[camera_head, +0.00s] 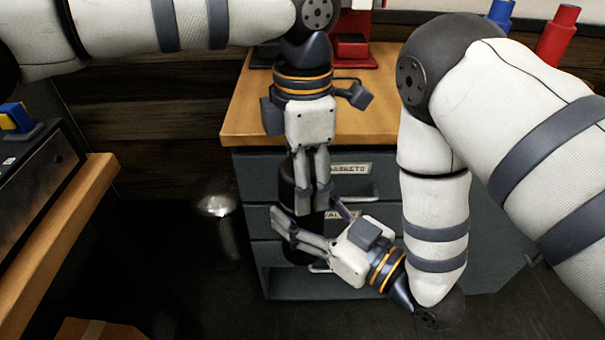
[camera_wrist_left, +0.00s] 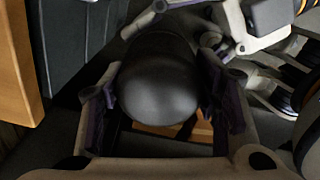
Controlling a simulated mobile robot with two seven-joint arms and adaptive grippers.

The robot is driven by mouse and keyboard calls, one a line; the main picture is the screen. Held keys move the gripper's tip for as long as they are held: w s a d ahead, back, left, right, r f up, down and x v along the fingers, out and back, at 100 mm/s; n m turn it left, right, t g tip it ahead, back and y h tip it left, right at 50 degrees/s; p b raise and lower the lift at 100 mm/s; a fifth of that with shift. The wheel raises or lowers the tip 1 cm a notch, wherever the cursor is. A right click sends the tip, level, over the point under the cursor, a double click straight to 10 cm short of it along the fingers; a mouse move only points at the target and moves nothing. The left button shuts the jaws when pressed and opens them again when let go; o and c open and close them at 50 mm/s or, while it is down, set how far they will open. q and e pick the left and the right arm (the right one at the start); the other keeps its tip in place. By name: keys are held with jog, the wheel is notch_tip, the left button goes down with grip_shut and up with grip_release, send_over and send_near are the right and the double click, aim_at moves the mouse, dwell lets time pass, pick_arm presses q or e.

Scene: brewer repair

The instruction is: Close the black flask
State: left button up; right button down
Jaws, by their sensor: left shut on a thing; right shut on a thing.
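The black flask (camera_head: 287,182) hangs roughly upright in the air, in front of the drawer cabinet. My left gripper (camera_head: 314,203) comes down from above and is shut around its upper part. My right gripper (camera_head: 304,226) comes from the lower right and is shut around its body, lower down. In the left wrist view the rounded black top of the flask (camera_wrist_left: 160,88) lies between the left fingers, and my right gripper (camera_wrist_left: 245,28) shows at the upper right. The fingers hide the flask's middle, so I cannot tell where cap and body meet.
The grey drawer cabinet (camera_head: 262,250) with a wooden top (camera_head: 245,115) stands behind the flask. Red items (camera_head: 352,48) stand on that top. A metal bin (camera_head: 218,215) is on the floor to the left. A wooden bench edge (camera_head: 70,220) with a dark machine (camera_head: 35,165) is at far left.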

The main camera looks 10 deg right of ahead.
pick_arm(q)
jog(key=m, duration=0.7)
jog(key=shift+m, duration=0.3)
jog(key=m, duration=0.3)
jog(key=shift+m, duration=0.4)
jog(key=m, duration=0.3)
jog(key=shift+m, duration=0.3)
jog(key=m, duration=1.3)
jog(key=shift+m, duration=0.3)
jog(key=m, duration=0.3)
jog(key=shift+m, duration=0.3)
jog(key=o, duration=1.4)
jog(key=shift+c, duration=0.2)
